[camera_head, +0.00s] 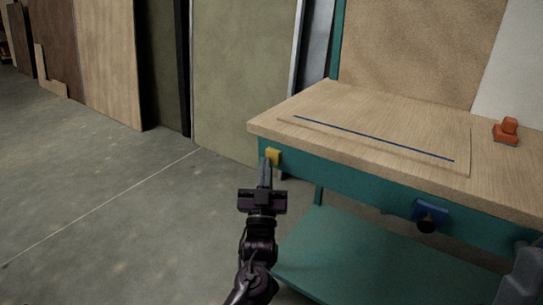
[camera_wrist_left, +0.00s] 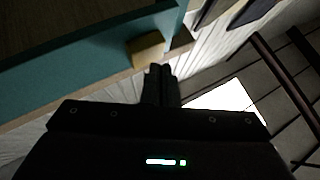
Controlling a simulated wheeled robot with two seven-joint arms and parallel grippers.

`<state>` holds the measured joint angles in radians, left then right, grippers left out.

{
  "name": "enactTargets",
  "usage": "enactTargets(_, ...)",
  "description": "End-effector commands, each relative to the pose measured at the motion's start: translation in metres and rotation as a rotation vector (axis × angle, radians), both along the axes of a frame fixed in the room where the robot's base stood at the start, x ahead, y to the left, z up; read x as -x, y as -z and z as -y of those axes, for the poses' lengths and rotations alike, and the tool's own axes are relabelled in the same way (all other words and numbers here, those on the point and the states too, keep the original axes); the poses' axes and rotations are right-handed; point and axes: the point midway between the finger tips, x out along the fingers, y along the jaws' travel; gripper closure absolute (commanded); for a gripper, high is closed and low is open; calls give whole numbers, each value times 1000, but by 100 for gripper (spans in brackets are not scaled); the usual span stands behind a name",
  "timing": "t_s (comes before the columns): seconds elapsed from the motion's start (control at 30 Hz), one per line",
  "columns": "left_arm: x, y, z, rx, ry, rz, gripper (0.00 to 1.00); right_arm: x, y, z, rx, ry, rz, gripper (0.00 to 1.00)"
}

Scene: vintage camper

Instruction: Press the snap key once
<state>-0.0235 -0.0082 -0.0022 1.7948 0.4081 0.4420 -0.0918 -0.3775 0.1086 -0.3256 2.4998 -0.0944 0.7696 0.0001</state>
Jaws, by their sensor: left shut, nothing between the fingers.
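A small yellow block (camera_head: 272,156), which looks like the snap key, sits on the teal front edge of the workbench near its left corner. It also shows in the left wrist view (camera_wrist_left: 147,49), on the teal rail. My left gripper (camera_head: 265,164) is shut and empty, its fingers pointing at the yellow block. The fingertips are very close to the block, just beneath it in the head view. In the left wrist view the fingertips (camera_wrist_left: 160,72) are also close to the block. I cannot tell whether they touch. My right gripper is not in view.
The workbench has a wooden top (camera_head: 390,120) with a dark blue strip (camera_head: 370,137) and an orange object (camera_head: 507,131). A blue bracket with a black knob (camera_head: 428,216) is on its front. A teal shelf (camera_head: 370,262) is below. Panels (camera_head: 240,80) lean behind; left floor is clear.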

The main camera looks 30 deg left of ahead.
Motion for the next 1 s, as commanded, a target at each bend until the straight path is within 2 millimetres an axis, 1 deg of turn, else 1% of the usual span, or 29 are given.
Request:
enactTargets(0.1,5,-1,0,1,-1,0,100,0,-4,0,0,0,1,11)
enactTargets(0.37,6,0,-1,0,-1,2,100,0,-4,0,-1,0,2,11)
enactTargets(0.47,9,-1,-1,0,-1,1,100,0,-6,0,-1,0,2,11)
enactTargets(0.8,42,-2,-3,0,-2,-1,100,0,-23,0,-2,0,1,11)
enactTargets(1.0,55,-1,-4,0,-1,1,100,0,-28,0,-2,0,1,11)
